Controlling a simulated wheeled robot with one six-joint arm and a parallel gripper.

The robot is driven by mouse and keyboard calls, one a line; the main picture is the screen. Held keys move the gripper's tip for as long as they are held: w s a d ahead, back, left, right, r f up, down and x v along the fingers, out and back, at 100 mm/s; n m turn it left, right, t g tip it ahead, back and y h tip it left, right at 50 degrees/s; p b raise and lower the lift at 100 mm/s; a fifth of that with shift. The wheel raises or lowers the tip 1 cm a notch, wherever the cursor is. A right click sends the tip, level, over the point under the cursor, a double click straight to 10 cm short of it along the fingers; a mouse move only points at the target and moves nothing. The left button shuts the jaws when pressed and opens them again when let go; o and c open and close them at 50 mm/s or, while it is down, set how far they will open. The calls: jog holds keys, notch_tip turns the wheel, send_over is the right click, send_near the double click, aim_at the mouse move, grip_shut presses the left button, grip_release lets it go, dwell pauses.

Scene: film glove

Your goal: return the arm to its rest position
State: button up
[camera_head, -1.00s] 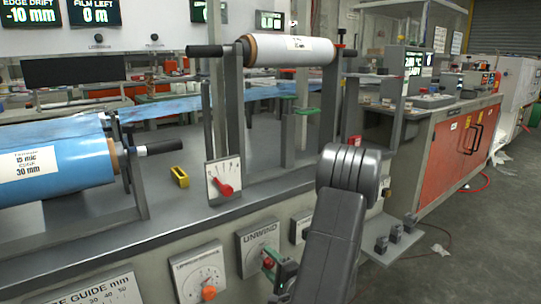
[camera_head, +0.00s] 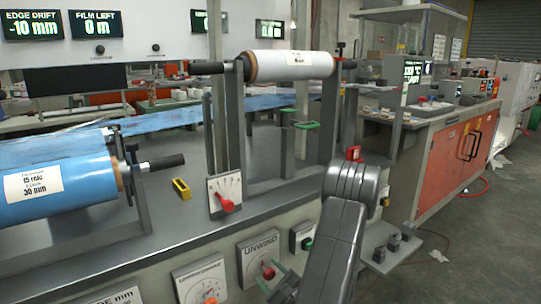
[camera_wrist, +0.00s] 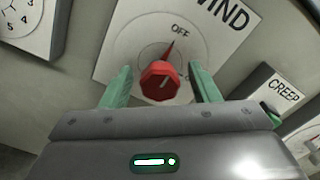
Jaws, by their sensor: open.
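My arm reaches down in front of the machine in the head view, with its grey elbow at the lower middle. My gripper (camera_head: 276,281) is low in front of the UNWIND panel (camera_head: 248,248), partly hidden by my arm. In the wrist view my gripper (camera_wrist: 161,88) is open, with its two green fingers apart on either side of the red UNWIND knob (camera_wrist: 160,82). The knob's pointer is up, towards OFF. The picture does not show clearly whether either finger touches the knob. Nothing is held.
A blue film roll (camera_head: 62,188) and a white roll (camera_head: 290,66) sit on the machine. A red-pointer lever plate (camera_head: 225,194) and yellow block (camera_head: 181,188) are near its front edge. A small shelf (camera_head: 401,257) juts out at right. Floor at far right is mostly clear.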

jog(key=m+p, duration=0.2)
jog(key=p, duration=0.1)
jog(key=shift+r+m, duration=0.2)
jog(key=shift+m, duration=0.2)
jog(key=shift+f+m+p, duration=0.15)
jog(key=shift+m+p, duration=0.7)
jog(key=shift+m, duration=0.05)
jog(key=shift+f, duration=0.1)
